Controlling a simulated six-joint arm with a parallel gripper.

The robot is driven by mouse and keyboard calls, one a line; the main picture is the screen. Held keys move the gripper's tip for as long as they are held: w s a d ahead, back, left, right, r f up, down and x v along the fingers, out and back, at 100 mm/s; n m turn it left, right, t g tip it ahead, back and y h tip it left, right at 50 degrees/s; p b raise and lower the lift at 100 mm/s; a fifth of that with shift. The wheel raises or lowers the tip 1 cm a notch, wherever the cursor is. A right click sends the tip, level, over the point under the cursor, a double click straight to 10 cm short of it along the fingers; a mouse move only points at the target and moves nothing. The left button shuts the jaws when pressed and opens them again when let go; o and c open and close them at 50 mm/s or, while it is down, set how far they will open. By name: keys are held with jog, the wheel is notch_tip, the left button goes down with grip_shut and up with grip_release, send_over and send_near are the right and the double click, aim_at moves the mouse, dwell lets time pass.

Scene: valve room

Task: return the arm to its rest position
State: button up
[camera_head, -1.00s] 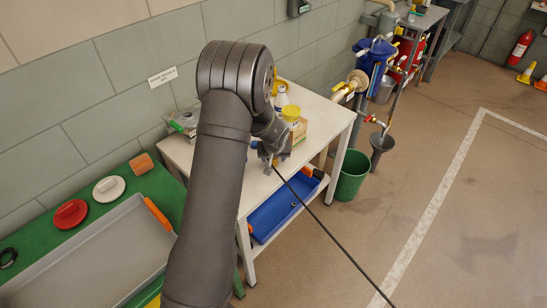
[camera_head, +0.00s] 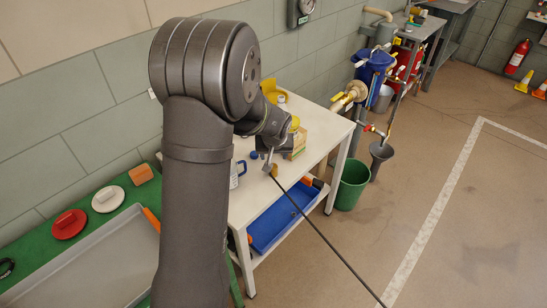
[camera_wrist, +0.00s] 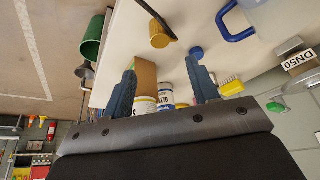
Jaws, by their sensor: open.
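My arm rises through the left middle of the head view, its elbow large and close to the camera. My gripper (camera_head: 268,158) is above the white table (camera_head: 238,210), small and partly hidden by my wrist. In the wrist view my gripper (camera_wrist: 161,66) has its two blue-grey fingers well apart. Tins and a cardboard box (camera_wrist: 145,75) show behind and between the fingers. I see nothing clamped between them. I cannot tell exactly how far the fingers are above the table.
An ochre piece (camera_wrist: 160,33) with a black cable lies close by; the cable (camera_head: 325,240) runs down right. A jug (camera_head: 236,174) with a blue handle stands on the table. A green bucket (camera_head: 352,185) and pipework stand right. A green bench (camera_head: 35,245) is left. Right floor is open.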

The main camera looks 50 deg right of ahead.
dwell(0.4)
jog(key=x, duration=1.2)
jog(key=shift+f, duration=0.1)
